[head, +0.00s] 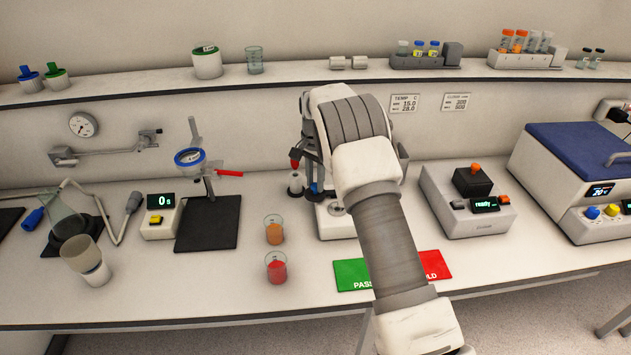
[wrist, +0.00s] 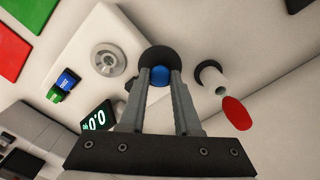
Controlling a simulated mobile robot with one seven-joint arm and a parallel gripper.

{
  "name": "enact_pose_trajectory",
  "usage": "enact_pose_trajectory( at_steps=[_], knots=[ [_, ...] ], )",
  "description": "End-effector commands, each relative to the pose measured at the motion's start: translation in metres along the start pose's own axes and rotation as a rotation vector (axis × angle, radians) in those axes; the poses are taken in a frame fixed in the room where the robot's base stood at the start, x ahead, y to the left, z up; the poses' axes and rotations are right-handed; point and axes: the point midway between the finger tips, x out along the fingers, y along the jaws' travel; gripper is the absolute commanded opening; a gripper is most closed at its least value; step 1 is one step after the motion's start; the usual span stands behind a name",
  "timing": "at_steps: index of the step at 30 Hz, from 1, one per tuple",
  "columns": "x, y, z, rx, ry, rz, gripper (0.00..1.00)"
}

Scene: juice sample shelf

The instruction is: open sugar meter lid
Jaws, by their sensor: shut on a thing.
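The grey box with a "ready" display (head: 468,203) stands right of my arm in the head view. It has a black block (head: 472,182) with an orange knob on top, seemingly its lid, lying down; no label names it the sugar meter. In the wrist view, my gripper (wrist: 159,74) is shut on a small blue part (wrist: 160,77) in front of a round black piece (wrist: 157,58). This is beside a white device (wrist: 85,52) with a metal disc and a lit display. In the head view my arm hides my fingertips and much of that device.
A white holder (wrist: 213,79) and a red tip (wrist: 236,112) are close right of my fingers in the wrist view. Orange (head: 274,232) and red (head: 276,268) juice beakers stand left of my arm. Green (head: 350,272) and red (head: 436,264) mats lie in front.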

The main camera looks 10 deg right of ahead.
Motion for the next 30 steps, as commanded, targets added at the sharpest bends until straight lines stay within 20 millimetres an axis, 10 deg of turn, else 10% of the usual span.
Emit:
enact_pose_trajectory(
  at_steps=[13, 14, 18, 30],
  knots=[
    [-0.0009, -0.0008, -0.0009, 0.011, 0.002, -0.002, 0.0],
    [-0.001, -0.0008, -0.0009, 0.011, 0.002, -0.002, 0.33],
    [-0.0008, -0.0007, -0.0008, 0.01, 0.001, -0.001, 0.58],
    [-0.005, -0.0006, -0.0008, 0.01, 0.001, -0.001, 0.62]
  ],
)
